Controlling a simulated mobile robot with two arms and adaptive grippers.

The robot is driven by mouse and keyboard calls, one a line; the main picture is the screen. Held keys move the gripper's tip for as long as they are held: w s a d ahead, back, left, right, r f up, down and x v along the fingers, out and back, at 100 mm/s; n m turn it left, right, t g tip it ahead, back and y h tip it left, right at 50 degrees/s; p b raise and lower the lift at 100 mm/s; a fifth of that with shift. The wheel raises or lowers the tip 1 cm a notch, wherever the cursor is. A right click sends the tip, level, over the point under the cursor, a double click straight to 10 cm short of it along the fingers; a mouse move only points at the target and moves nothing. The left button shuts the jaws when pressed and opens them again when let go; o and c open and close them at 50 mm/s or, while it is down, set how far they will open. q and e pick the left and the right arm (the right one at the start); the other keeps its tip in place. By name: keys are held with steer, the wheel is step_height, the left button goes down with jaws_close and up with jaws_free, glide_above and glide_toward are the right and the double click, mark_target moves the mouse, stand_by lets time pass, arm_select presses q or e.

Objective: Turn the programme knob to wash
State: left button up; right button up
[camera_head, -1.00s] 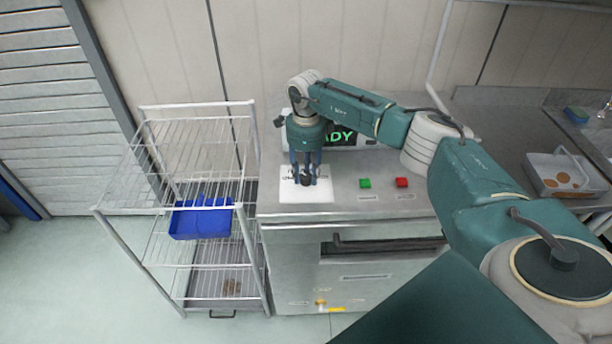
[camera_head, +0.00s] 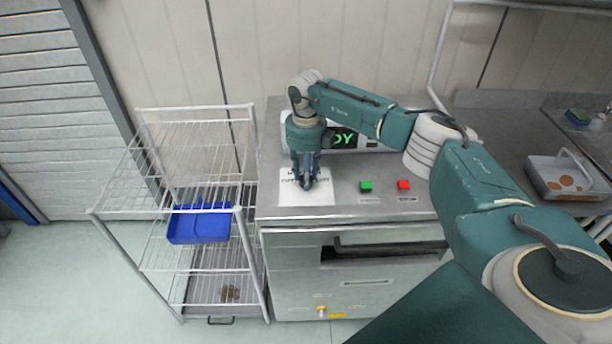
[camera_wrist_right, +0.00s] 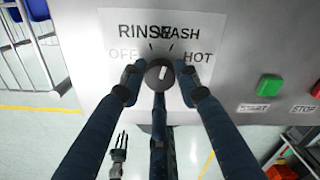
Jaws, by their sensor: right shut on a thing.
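The programme knob (camera_wrist_right: 159,74) is a dark round dial with a white pointer mark. It sits on a white label plate (camera_head: 321,196) on the machine's top. In the right wrist view the pointer tilts slightly right of straight up, near the WASH label (camera_wrist_right: 179,33). RINSE overlaps WASH, pale OFF is left, and HOT is right. My right gripper (camera_head: 307,186) is shut on the knob from above, one finger on each side in the wrist view (camera_wrist_right: 160,80). A small gripper-like shape (camera_wrist_right: 119,148), perhaps my left gripper, hangs far below; its jaws are unclear.
Green start (camera_head: 366,187) and red stop (camera_head: 404,185) buttons sit right of the plate. A lit display (camera_head: 345,139) is partly hidden behind my right arm. A wire rack (camera_head: 190,132) with a blue tray (camera_head: 199,226) stands left. A grey basket (camera_head: 566,178) is far right.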

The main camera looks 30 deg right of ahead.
steer(key=shift+r+m, duration=0.1)
steer(key=shift+m, duration=0.6)
steer(key=shift+w, duration=0.1)
steer(key=o, duration=1.2)
steer(key=shift+c, duration=0.2)
step_height(320, 180, up, 12)
